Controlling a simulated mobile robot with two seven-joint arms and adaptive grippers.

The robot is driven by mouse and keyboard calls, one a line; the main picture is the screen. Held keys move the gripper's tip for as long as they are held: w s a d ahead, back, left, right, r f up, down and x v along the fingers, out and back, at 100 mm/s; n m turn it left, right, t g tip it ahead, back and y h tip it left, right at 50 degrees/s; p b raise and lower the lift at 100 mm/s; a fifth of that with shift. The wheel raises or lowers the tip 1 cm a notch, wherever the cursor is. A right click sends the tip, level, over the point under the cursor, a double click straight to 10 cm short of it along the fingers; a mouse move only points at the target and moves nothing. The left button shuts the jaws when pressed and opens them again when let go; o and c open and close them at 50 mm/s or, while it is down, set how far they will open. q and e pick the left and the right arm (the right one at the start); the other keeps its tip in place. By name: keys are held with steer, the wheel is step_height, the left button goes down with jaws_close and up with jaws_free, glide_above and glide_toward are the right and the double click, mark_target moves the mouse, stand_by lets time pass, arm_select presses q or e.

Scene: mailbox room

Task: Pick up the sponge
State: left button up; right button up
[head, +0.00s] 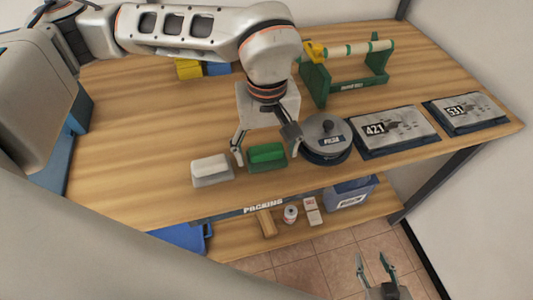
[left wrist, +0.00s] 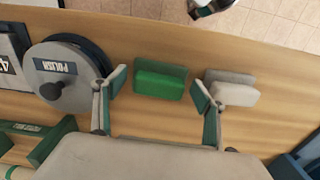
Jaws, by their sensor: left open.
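A green block (head: 267,155) with a dark green underside lies on the wooden table near its front edge. A white block (head: 211,167) with a grey base lies just left of it. Either could be the sponge; I cannot tell which for certain. My left gripper (head: 267,153) is open and empty, pointing down with its fingers on either side of the green block. In the left wrist view the green block (left wrist: 160,81) shows between the fingertips (left wrist: 158,87), and the white block (left wrist: 232,89) beside one finger. My right gripper (head: 374,264) is open and empty, low beyond the table's front.
A round polish tin (head: 326,137) stands right of the green block, close to a left finger. Plates marked 421 (head: 394,130) and 531 (head: 465,112) lie further right. A green roll holder (head: 346,75) stands behind. A lower shelf (head: 240,240) holds a blue bin (head: 350,194).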

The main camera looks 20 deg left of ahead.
mark_target(266, 150)
arm_select(q)
steer(key=c, duration=1.2)
step_height(266, 150, up, 20)
steer(key=p, duration=0.1)
steer(key=shift+p, duration=0.3)
steer(key=shift+r, duration=0.1)
steer(key=o, duration=0.4)
steer(key=shift+c, duration=1.3)
